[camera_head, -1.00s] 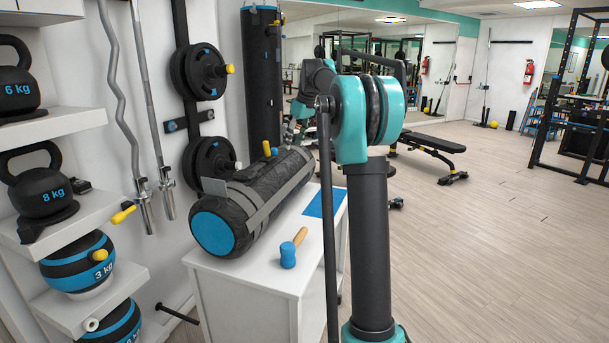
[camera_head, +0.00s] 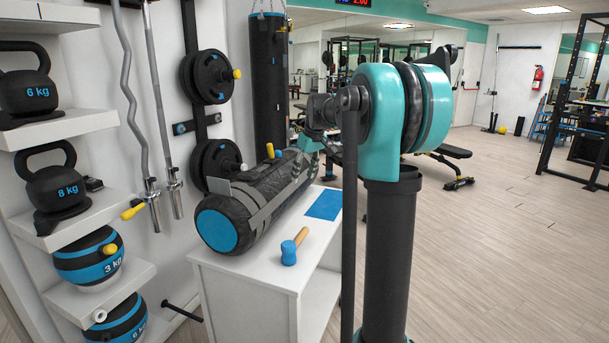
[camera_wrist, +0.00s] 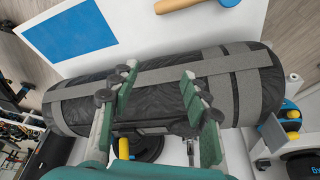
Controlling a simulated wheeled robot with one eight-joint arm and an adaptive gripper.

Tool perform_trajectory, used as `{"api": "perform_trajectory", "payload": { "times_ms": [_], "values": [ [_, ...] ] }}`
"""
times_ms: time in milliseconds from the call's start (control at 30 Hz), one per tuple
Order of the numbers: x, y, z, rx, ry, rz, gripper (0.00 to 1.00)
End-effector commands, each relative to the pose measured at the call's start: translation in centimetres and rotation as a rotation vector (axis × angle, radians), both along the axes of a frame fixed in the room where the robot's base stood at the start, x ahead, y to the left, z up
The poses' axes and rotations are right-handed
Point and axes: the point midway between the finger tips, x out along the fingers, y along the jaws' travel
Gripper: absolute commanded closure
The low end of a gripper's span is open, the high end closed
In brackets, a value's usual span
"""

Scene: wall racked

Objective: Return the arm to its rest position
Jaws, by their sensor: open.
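My arm rises at the middle right of the head view, with a large teal joint (camera_head: 381,110) on top of a dark column. Its forearm reaches away to the left, and part of my gripper (camera_head: 309,142) shows by the far end of the black bag (camera_head: 262,198). In the wrist view my gripper (camera_wrist: 158,92) is open, its two green-padded fingers spread apart with nothing held between them. The bag with grey straps (camera_wrist: 222,84) appears beyond the fingers; I cannot tell whether they touch it.
The bag lies on a white cabinet (camera_head: 262,275) with a blue-headed mallet (camera_head: 289,253) and a blue mat (camera_head: 324,204). Shelves with kettlebells (camera_head: 55,190) and balls stand left. A punching bag (camera_head: 269,80) hangs behind.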

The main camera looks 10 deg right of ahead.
Motion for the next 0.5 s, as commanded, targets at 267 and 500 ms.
{"api": "perform_trajectory", "payload": {
  "times_ms": [267,500],
  "values": [
    [-0.1,0.0,-0.1,0.000,0.000,-0.002,0.53],
    [-2.5,0.2,-1.9,-0.002,-0.001,-0.038,0.53]
  ]
}}
